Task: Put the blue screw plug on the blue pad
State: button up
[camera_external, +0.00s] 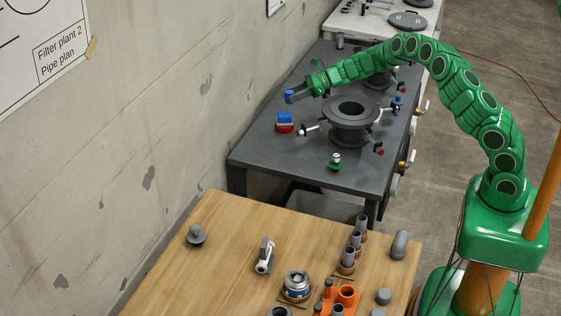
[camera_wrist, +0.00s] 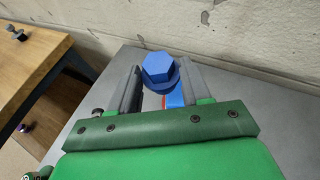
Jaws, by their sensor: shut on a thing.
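The blue screw plug (camera_external: 289,97) has a hexagonal head. My gripper (camera_external: 294,94) is shut on it and holds it above the far left part of the dark grey table. In the wrist view, the plug (camera_wrist: 158,66) sits between the two grey fingers of my gripper (camera_wrist: 160,82).
The grey table (camera_external: 258,152) stands along the concrete wall (camera_external: 190,100). A large dark flanged pipe piece (camera_external: 351,112) stands right of the block. A white-handled valve (camera_external: 308,131) and a green fitting (camera_external: 335,161) are nearby. A wooden table (camera_external: 225,240) with several fittings is in front.

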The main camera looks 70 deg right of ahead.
aim_at(291, 111)
jog(key=shift+w+d+f, duration=0.2)
jog(key=shift+w+f, duration=0.3)
jog(key=shift+f, duration=0.1)
jog(key=shift+w+d+f, duration=0.15)
jog(key=shift+w+f, duration=0.3)
jog(key=shift+f, duration=0.1)
jog(key=shift+w+f, duration=0.15)
jog(key=shift+f, duration=1.6)
jog(key=shift+f, duration=0.15)
jog(key=shift+f, duration=0.2)
